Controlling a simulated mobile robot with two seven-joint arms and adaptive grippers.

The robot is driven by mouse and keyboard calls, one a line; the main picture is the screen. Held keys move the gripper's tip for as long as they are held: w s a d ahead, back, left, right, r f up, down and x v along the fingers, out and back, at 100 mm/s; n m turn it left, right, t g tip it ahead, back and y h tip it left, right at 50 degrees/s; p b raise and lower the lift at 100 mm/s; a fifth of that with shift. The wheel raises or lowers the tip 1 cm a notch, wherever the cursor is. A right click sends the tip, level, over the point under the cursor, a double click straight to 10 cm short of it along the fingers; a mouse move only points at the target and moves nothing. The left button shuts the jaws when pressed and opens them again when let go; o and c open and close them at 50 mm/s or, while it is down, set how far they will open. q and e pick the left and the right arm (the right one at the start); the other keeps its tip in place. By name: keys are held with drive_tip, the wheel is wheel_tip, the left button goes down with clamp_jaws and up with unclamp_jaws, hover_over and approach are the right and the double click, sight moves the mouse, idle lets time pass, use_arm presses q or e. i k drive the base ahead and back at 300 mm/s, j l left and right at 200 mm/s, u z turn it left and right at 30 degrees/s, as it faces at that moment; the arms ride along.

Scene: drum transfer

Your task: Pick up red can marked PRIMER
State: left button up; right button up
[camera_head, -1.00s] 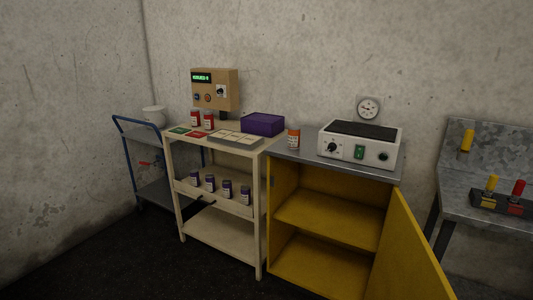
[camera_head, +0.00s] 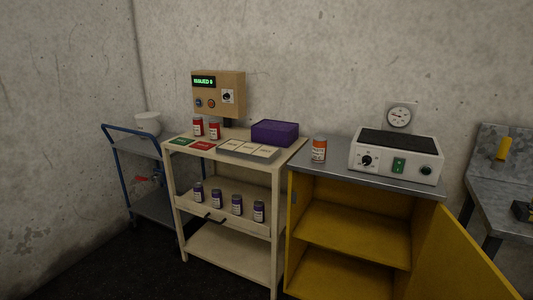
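Two red cans with white labels stand upright side by side on the top shelf of the cream rack: a left red can (camera_head: 198,126) and a right red can (camera_head: 214,129). Their label text is too small to read, so I cannot tell which is marked PRIMER. An orange can (camera_head: 319,149) with a white label stands on the grey top of the yellow cabinet. Neither of my grippers is in view.
The cream rack (camera_head: 228,239) also holds a purple box (camera_head: 275,132), a pale tray (camera_head: 248,149), green and red cards and several purple cans below. A white device (camera_head: 397,156) stands on the yellow cabinet (camera_head: 350,218), whose door is open. A blue cart (camera_head: 148,146) stands left.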

sight(214, 124)
drive_tip(key=i+j, duration=0.35)
drive_tip(key=i+j+z, duration=0.1)
drive_tip(key=i+j, duration=0.25)
drive_tip(key=i+j+z, duration=0.1)
drive_tip(key=i+j, duration=0.25)
drive_tip(key=j, duration=0.15)
drive_tip(key=i+j, duration=0.35)
drive_tip(key=i+j+z, duration=0.1)
drive_tip(key=i+j, duration=0.2)
drive_tip(key=j, duration=0.25)
drive_tip(key=i+j, duration=0.3)
drive_tip(key=j, duration=0.15)
drive_tip(key=z, duration=0.05)
